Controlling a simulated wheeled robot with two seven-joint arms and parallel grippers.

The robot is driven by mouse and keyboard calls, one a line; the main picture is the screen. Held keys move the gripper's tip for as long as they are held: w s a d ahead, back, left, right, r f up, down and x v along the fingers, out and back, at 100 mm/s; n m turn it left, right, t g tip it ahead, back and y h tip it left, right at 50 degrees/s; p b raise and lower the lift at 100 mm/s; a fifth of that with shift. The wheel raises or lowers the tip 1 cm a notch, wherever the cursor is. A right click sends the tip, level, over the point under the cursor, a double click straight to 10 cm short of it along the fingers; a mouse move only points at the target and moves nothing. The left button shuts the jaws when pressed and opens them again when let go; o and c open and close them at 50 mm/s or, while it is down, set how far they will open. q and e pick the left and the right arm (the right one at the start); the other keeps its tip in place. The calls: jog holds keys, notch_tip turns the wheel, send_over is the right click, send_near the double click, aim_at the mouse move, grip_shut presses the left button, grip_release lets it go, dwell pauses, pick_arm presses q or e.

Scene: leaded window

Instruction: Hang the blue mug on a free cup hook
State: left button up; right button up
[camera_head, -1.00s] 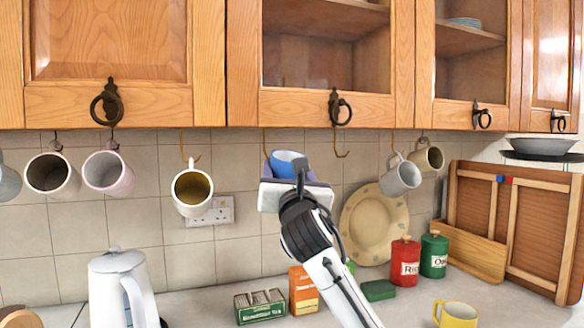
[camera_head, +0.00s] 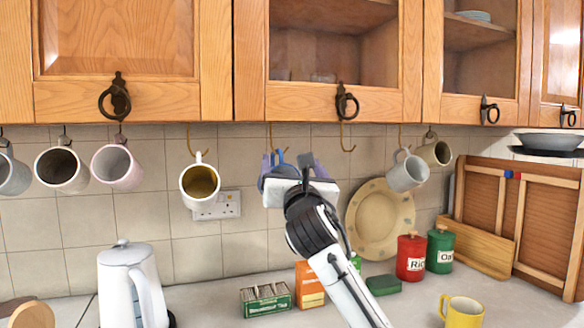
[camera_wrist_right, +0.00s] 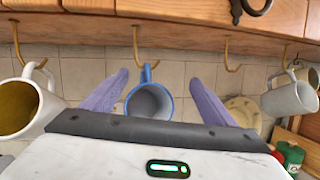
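The blue mug (camera_wrist_right: 149,101) hangs below a brass cup hook (camera_wrist_right: 137,47), its mouth toward the wrist camera and its handle up at the hook's curve. The handle appears to be on the hook. My right gripper (camera_wrist_right: 158,92) is open, its two purple fingers apart on either side of the mug; the left finger is nearer to it. In the head view my right gripper (camera_head: 292,168) hides most of the mug. To the right a bare cup hook (camera_head: 347,140) shows, also in the wrist view (camera_wrist_right: 229,58). My left gripper is not in view.
A white mug with a yellow inside (camera_head: 200,183) hangs to the left, and a white mug (camera_head: 406,172) to the right. The cupboards (camera_head: 330,108) are close above. Below are a kettle (camera_head: 128,285), tins (camera_head: 411,257), boxes and a yellow mug (camera_head: 463,311).

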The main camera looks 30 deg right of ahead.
jog(key=shift+f, duration=0.15)
jog(key=b+v, duration=0.1)
jog(key=v, duration=0.9)
